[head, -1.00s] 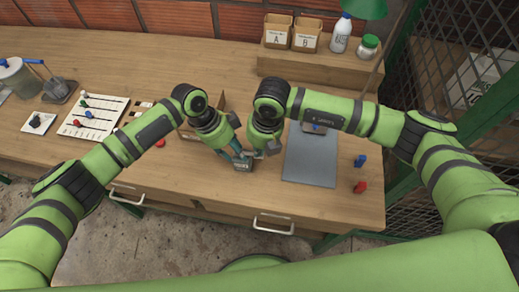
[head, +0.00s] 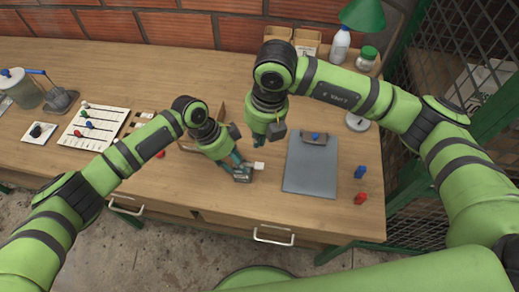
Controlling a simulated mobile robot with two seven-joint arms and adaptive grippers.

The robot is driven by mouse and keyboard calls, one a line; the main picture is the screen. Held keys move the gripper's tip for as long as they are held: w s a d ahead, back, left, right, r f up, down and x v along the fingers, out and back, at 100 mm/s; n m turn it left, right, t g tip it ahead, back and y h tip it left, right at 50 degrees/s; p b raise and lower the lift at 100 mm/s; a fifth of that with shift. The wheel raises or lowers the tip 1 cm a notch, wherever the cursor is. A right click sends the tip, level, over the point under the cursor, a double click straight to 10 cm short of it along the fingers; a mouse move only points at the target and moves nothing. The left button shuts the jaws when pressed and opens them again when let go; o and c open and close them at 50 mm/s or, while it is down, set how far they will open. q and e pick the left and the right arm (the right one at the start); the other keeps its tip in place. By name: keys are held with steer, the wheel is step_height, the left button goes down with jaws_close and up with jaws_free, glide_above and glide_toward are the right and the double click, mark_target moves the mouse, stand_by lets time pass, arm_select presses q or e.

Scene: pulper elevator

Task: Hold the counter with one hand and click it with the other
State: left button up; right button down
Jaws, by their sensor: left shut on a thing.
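The counter (head: 243,173) is a small dark grey device near the middle of the table. My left gripper (head: 235,163) is shut on it, and the fingers hide part of it. A small white piece (head: 259,166) shows at its right side; I cannot tell whether it belongs to the counter. My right gripper (head: 267,137) is above and behind the counter, apart from it. Its fingers point down, and I cannot tell how far they are open.
A grey clipboard (head: 310,168) lies right of the counter. A blue piece (head: 360,172) and a red piece (head: 360,198) stand farther right. A white board with coloured pegs (head: 93,126) lies at left. A white bottle (head: 340,43) and a jar (head: 366,58) stand at the back.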

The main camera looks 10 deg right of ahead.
arm_select(q)
steer(key=shift+s+a+f, duration=0.25)
steer(key=shift+f, duration=0.25)
arm_select(e)
step_height(320, 180, up, 3)
steer(key=shift+r, duration=0.2)
arm_select(q)
steer(key=o, duration=1.3)
steer(key=shift+c, duration=0.2)
steer(key=shift+w+d, duration=0.1)
steer(key=shift+w, duration=0.05)
arm_select(e)
steer(key=shift+w+f, duration=0.1)
steer(key=shift+w, duration=0.05)
arm_select(q)
steer(key=shift+r, duration=0.1)
steer(key=shift+d+r, duration=0.1)
steer(key=shift+r, duration=0.1)
